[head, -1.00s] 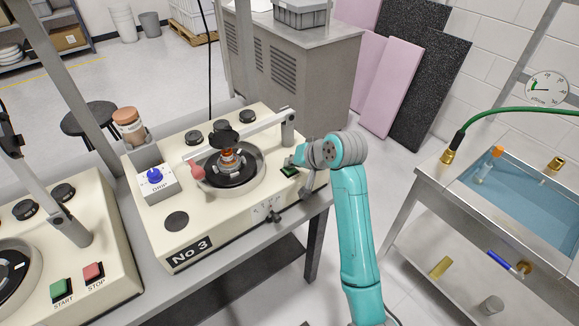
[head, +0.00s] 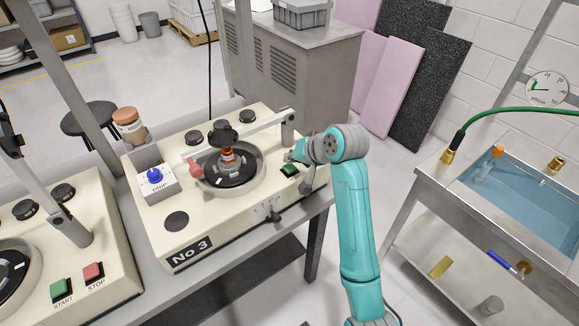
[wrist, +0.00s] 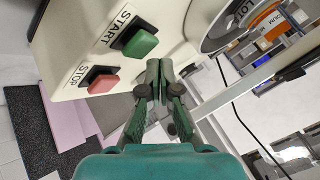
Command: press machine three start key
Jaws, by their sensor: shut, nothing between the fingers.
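Machine No 3 (head: 205,228) is a cream bench unit with a round black plate (head: 230,176) under a swing arm. Its green start key (head: 289,170) sits at the right of its top, and it shows large beside the START label in the wrist view (wrist: 140,43). The red stop key (wrist: 103,84) lies next to it in the wrist view and is hidden by my arm in the head view. My gripper (wrist: 158,66) is shut and empty. Its fingertips are close beside the green key, apparently above the surface and not over the key's middle.
The neighbouring machine at left has its own green start key (head: 62,290) and red stop key (head: 93,272). A drip box with a blue knob (head: 154,175) stands on machine No 3. A metal sink cart (head: 440,200) stands at right, with open floor between.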

